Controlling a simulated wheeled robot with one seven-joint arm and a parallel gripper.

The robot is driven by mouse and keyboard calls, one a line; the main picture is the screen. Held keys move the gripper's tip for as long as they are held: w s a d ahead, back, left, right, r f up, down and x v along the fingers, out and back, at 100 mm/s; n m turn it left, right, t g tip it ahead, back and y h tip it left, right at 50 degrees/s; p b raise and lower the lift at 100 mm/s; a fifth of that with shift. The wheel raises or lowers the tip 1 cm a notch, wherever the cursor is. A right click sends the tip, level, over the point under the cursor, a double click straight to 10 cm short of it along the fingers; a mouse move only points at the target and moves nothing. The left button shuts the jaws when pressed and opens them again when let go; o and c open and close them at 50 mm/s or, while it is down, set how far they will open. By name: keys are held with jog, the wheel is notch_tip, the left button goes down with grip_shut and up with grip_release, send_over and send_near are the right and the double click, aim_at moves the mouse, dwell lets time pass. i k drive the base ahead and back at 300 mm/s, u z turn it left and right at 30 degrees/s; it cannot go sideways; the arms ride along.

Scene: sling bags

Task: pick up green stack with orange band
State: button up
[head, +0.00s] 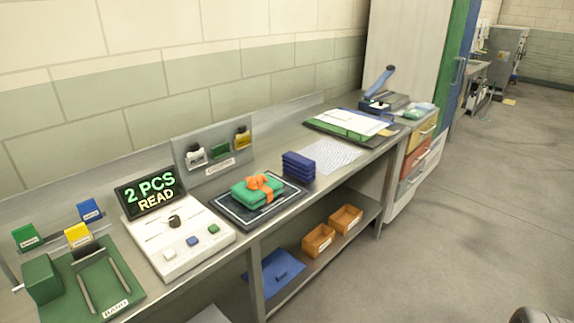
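The green stack (246,197) lies on a dark mat with a pale border (232,213), in the middle of the bench in the head view. An orange band (265,183) wraps over it, with a bunched, knot-like part on top. The stack looks flat and folded. Nothing touches it from above. My gripper is not in the head view.
A device with a "2 PCS READ" display (150,193) stands left of the mat. A stack of blue blocks (299,166) sits close behind right. A low tag panel (213,150) stands behind. A shelf below holds orange bins (318,240).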

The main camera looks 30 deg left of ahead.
aim_at(257, 190)
jog(key=i, duration=2.9)
jog(key=u, duration=5.2)
jog(key=i, duration=0.5)
